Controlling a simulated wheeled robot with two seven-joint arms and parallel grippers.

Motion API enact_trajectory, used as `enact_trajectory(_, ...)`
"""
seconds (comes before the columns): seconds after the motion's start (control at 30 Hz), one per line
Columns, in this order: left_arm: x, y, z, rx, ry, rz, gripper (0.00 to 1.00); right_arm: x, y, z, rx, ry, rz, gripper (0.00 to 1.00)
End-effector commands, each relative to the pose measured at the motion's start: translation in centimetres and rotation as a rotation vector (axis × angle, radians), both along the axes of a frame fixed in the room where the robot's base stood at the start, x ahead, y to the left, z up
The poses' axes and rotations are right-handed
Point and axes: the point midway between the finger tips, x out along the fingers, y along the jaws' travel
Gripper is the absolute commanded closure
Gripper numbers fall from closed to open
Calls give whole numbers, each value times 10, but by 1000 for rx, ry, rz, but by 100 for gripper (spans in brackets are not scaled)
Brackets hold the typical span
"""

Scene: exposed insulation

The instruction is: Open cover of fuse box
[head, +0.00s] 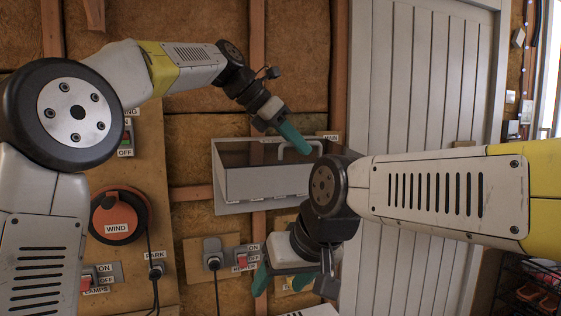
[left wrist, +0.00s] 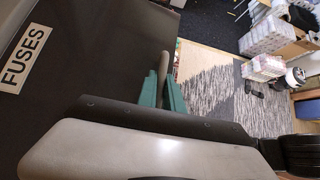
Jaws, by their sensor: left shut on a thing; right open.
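The fuse box (head: 265,186) is a grey metal box on the wall in the middle of the head view, with a dark upper face and a pale loop handle (head: 284,149) at its upper right. My left gripper (head: 300,143) has its teal fingers shut on this handle. The left wrist view shows the fingers (left wrist: 163,88) closed about the handle (left wrist: 165,64), beside a dark surface with a FUSES label (left wrist: 25,55). I cannot tell how far the cover stands open. My right gripper (head: 262,278) is open and empty below the box; my right forearm hides the box's lower right.
A white plank door (head: 420,90) stands right of the box. An orange WIND reel (head: 118,215) hangs at left. A plug (head: 212,252) and a heater switch (head: 243,258) sit below the box. The left wrist view shows a rug (left wrist: 215,100) and stacked packs (left wrist: 265,67).

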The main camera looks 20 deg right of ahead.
Motion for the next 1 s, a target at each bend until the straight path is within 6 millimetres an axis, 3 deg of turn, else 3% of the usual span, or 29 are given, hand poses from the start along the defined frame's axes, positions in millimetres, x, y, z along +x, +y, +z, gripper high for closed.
enact_trajectory(0.23,1,0,16,-3,-4,1,100,0,0,0,0,0,0,38)
enact_trajectory(0.7,1,0,19,-3,-4,1,100,0,0,0,0,0,0,38)
enact_trajectory(0.73,1,0,19,-3,-4,1,85,0,0,0,0,0,0,38)
enact_trajectory(0.77,1,0,19,-3,-4,1,80,0,0,0,0,0,0,38)
enact_trajectory(1.0,1,0,18,-2,-3,0,80,0,0,0,0,0,0,38)
